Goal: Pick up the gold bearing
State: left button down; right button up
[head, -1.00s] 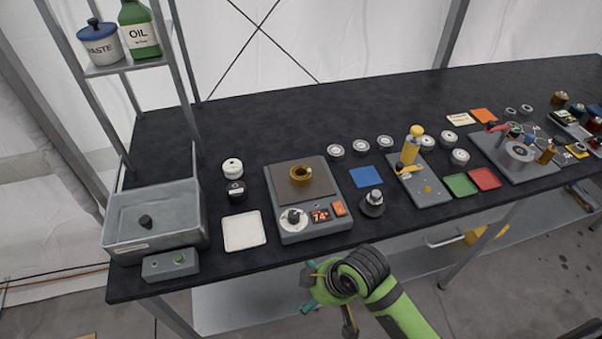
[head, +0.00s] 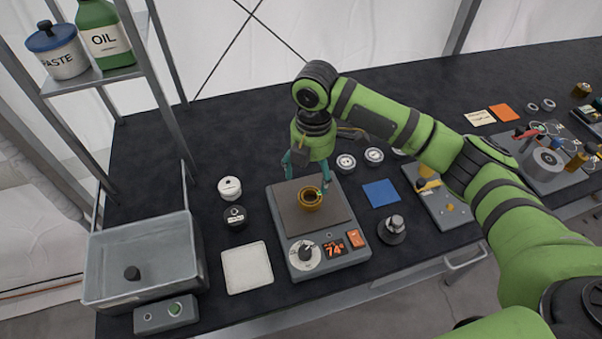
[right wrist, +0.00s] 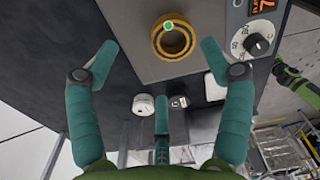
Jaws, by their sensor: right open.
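The gold bearing (head: 311,206), a thick ring, lies on the brown plate of a grey heater (head: 289,215). A small green spot shows on its rim. My right gripper (head: 308,172) is open, with teal fingers pointing down just above and behind the bearing. In the right wrist view the bearing (right wrist: 160,41) shows beyond the spread fingers of the right gripper (right wrist: 159,58), with nothing between them. The fingers look apart from the bearing. My left gripper is not in the head view.
The heater has a dial (head: 305,254) and a display reading 74. A white tile (head: 246,268), black jar (head: 235,217) and white jar (head: 229,188) stand left. A blue pad (head: 381,193) and a dark knobbed piece (head: 391,229) stand right. A grey basin (head: 104,260) is far left.

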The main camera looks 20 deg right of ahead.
aim_at(313, 200)
jog(key=shift+w+d, duration=0.15)
jog(key=shift+w, duration=0.05)
jog(key=shift+s+f+p, duration=0.35)
jog(key=shift+s+p, duration=0.15)
jog(key=shift+s, duration=0.1)
jog(key=shift+s+f+p, duration=0.35)
jog(key=shift+s+p, duration=0.1)
jog(key=shift+s, duration=0.15)
notch_tip(313, 200, down, 3)
jog(key=shift+w+f+p, duration=0.1)
jog(key=shift+p, duration=0.5)
jog(key=shift+w+f, duration=0.15)
jog(key=shift+f, duration=0.6)
jog(key=c, duration=1.1)
jog(key=shift+c, duration=0.6)
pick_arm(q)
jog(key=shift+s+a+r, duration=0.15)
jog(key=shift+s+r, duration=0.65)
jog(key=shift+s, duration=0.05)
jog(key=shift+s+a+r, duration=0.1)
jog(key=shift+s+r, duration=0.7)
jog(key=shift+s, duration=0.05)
pick_arm(e)
jog(key=shift+r, duration=0.1)
